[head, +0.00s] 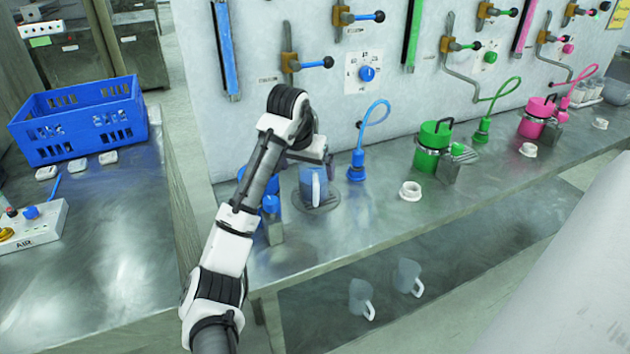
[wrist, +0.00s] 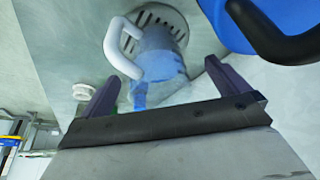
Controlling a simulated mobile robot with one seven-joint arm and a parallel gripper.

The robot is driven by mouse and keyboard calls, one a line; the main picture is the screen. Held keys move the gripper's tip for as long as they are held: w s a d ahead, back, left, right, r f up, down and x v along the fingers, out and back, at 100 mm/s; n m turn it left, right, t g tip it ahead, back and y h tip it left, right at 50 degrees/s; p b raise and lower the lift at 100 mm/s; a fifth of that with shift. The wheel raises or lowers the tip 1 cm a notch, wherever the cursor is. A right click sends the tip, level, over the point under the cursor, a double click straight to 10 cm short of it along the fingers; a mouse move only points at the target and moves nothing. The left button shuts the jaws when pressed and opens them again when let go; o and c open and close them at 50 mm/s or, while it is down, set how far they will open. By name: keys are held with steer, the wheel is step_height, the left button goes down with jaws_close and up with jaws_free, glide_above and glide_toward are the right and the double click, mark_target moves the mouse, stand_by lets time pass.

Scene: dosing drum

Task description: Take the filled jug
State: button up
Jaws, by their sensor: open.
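The filled jug (head: 309,186) is translucent with blue liquid in it and a white handle. It stands upright on a dark round drain grate (head: 330,203) on the steel bench. In the wrist view the jug (wrist: 160,62) shows between and beyond the two dark fingers, with its handle to the left. My gripper (wrist: 160,85) is open and empty, close to the jug; I cannot tell whether it touches it. In the head view my wrist hides the gripper and the upper part of the jug.
A blue drum (head: 271,204) stands just left of the jug, and a blue hose fitting (head: 357,168) just right. A green drum (head: 430,146) and a pink drum (head: 537,118) stand farther right. Two empty jugs (head: 361,297) are on the lower shelf. A blue crate (head: 85,127) sits on the left table.

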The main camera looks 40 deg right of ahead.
steer(key=p+x, duration=0.1)
steer(key=x, duration=0.1)
steer(key=d+p+x, duration=0.1)
steer(key=x, duration=0.1)
steer(key=shift+f, duration=0.2)
steer(key=shift+d+f, duration=0.2)
steer(key=shift+f, duration=0.3)
steer(key=c, duration=1.4)
steer(key=shift+r, duration=0.1)
steer(key=shift+c, duration=0.2)
